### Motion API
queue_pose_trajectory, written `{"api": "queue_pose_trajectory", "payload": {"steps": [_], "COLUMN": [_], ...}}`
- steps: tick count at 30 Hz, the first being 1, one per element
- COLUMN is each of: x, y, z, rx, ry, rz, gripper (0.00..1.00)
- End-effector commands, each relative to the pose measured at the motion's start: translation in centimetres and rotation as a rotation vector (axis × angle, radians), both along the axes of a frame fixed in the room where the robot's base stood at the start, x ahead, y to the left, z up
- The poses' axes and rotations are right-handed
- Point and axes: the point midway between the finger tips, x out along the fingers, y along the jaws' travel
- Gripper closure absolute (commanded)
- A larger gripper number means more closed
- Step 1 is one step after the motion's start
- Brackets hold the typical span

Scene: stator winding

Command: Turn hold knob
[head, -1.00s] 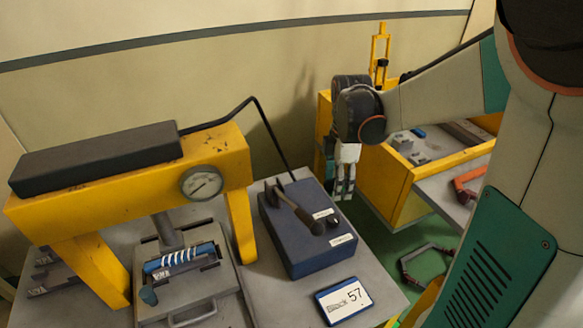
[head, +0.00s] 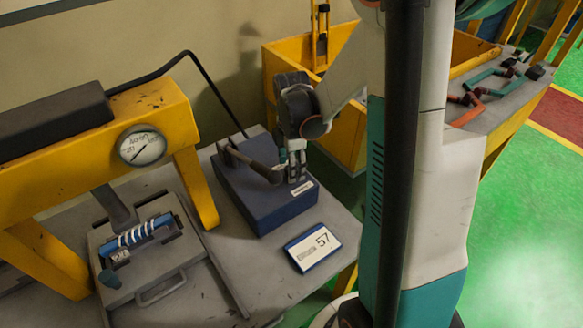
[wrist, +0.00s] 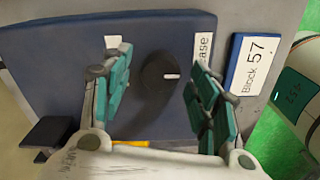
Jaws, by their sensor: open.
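The black round knob (wrist: 160,73) with a white mark sits on the face of the blue control box (head: 262,208). The knob's mark points right in the wrist view. My gripper (head: 293,168) is over the right end of the box, fingers pointing down. In the wrist view my gripper (wrist: 158,80) is open, its teal-padded fingers on either side of the knob with gaps, not visibly touching it. A white label ending in "ase" (wrist: 203,45) lies by the right finger. The gripper hides the knob in the head view.
A dark lever (head: 250,162) stands on the box, close left of my gripper. A "Block 57" plate (head: 312,247) lies in front. A yellow press frame (head: 190,180) with a gauge (head: 142,146) stands left, with a coil of blue and white (head: 138,232) beneath it.

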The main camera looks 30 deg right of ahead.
Motion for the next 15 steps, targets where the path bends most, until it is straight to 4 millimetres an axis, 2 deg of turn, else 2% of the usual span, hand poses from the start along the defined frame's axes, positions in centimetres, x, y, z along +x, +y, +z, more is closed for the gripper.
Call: {"api": "queue_pose_trajectory", "payload": {"steps": [10, 11, 15], "x": [-0.01, -0.01, -0.01], "y": [0.00, 0.00, 0.00], "z": [-0.37, -0.37, -0.37], "rx": [0.000, 0.000, 0.000], "ry": [0.000, 0.000, 0.000], "rz": [0.000, 0.000, 0.000], "gripper": [0.45, 0.49, 0.81]}}
